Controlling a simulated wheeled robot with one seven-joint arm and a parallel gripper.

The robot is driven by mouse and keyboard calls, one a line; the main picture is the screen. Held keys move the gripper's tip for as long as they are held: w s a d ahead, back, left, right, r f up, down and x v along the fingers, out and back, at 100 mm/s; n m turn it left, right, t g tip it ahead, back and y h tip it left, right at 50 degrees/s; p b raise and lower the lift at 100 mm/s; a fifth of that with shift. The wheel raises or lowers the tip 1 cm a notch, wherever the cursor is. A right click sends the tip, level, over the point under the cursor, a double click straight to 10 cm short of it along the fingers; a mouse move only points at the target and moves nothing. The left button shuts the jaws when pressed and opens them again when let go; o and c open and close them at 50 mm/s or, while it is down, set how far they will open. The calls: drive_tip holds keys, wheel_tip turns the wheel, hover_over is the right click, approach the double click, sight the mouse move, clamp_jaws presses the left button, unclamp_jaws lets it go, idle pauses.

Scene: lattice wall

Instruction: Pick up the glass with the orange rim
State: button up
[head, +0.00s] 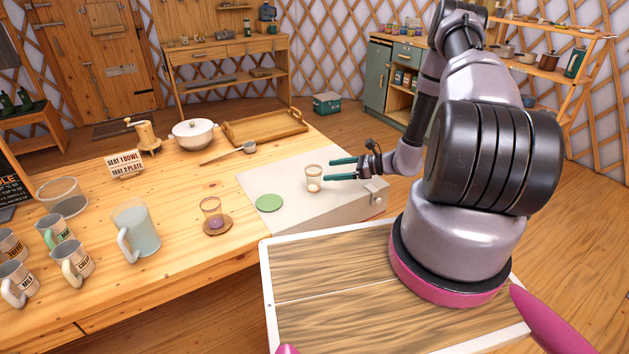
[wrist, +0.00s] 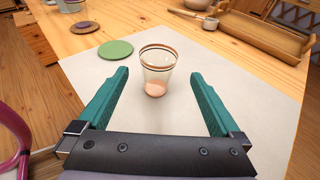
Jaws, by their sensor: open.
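A clear glass with an orange rim (head: 313,179) stands upright on a pale slab at the right end of the wooden table, with orange-pink in its bottom. In the wrist view the glass (wrist: 156,72) appears centred between the fingertips, seemingly at or just past them, with gaps on both sides. My gripper (head: 328,169) is open and empty, its green fingers pointing at the glass from the right; it also shows in the wrist view (wrist: 159,75). Whether the tips reach beside the glass is hard to tell.
A green disc (head: 269,203) lies on the slab left of the glass. Another glass (head: 211,209) with purple in its bottom stands on a brown coaster. A frosted pitcher (head: 137,232), several mugs, a white pot (head: 194,133), a ladle (head: 229,152) and a wooden tray (head: 264,127) occupy the table.

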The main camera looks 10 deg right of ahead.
sight(321, 170)
drive_tip(key=x, duration=0.7)
drive_tip(key=shift+a+r, duration=0.1)
drive_tip(key=shift+a, duration=0.2)
drive_tip(key=c, duration=1.5)
drive_tip(key=shift+r, duration=0.15)
